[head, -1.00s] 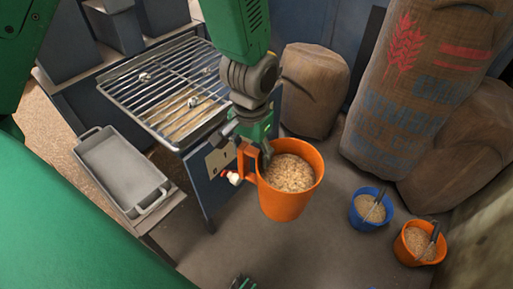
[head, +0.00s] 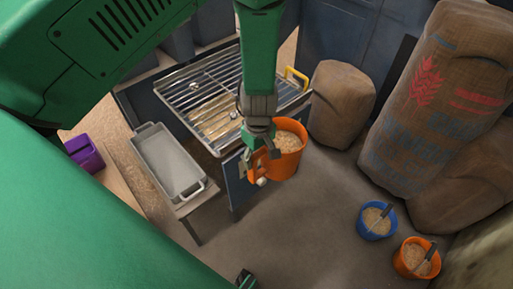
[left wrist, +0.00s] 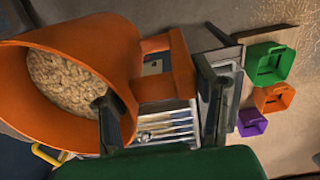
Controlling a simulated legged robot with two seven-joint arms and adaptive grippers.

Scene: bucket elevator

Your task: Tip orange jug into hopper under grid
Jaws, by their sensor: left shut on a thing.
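The orange jug (head: 289,158), filled with pale grain, hangs from my left gripper (head: 258,135) beside the right front corner of the hopper frame. My left gripper is shut on the jug's handle. In the left wrist view, the jug (left wrist: 95,50) and its grain show at left, with the gripper fingers (left wrist: 160,105) on either side of the handle. The jug looks near upright in the head view. The metal grid (head: 222,85) lies over the hopper (head: 215,125), left of and behind the jug. A small dark tip (head: 245,280) at the bottom edge may be my right gripper.
A grey tray (head: 168,165) rests on a low bench left of the hopper. A purple bin (head: 85,152) is further left. Sacks (head: 342,103) stand behind right. A blue bucket (head: 376,222) and an orange bucket (head: 413,260) sit on the floor at right.

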